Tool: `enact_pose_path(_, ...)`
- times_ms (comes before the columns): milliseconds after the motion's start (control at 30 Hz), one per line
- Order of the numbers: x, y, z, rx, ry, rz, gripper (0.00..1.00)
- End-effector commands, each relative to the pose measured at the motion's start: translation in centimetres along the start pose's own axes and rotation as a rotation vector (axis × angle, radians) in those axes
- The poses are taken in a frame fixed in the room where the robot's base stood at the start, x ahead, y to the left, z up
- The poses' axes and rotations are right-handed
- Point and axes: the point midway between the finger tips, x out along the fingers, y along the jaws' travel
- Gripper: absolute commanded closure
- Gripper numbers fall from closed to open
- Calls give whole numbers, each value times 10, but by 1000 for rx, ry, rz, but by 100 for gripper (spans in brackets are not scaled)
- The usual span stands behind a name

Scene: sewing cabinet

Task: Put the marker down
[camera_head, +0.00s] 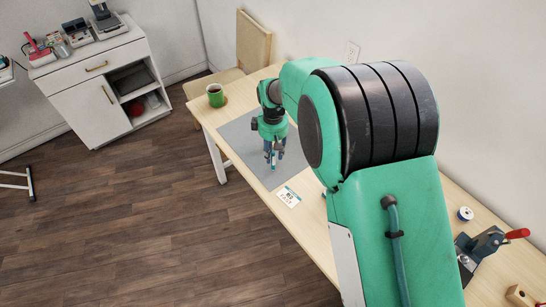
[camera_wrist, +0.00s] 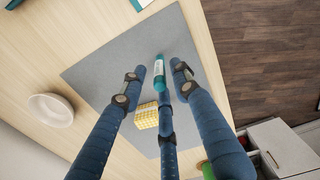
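The marker (camera_wrist: 159,72) is teal with a pale band. In the wrist view it lies between the fingertips of my gripper (camera_wrist: 160,74), over the grey mat (camera_wrist: 100,68). Gaps show on both sides of it, toward the left and right fingers, and the middle finger meets its lower end in the picture. In the head view the marker (camera_head: 274,161) is small, at the fingertips of my gripper (camera_head: 273,155), low over the mat (camera_head: 238,137). I cannot tell whether the fingers press on it or whether it touches the mat.
A green mug (camera_head: 215,98) stands at the table's far left corner. A white card (camera_head: 288,197) lies by the mat's near edge. My arm hides much of the table.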

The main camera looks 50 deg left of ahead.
Motion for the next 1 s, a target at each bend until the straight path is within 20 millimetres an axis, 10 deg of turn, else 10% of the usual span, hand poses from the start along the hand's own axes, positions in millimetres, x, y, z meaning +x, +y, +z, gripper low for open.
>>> enact_pose_path(433, -69, 0, 0, 0, 0, 0, 70)
enact_pose_path(1000, -80, 0, 0, 0, -1, -1, 70)
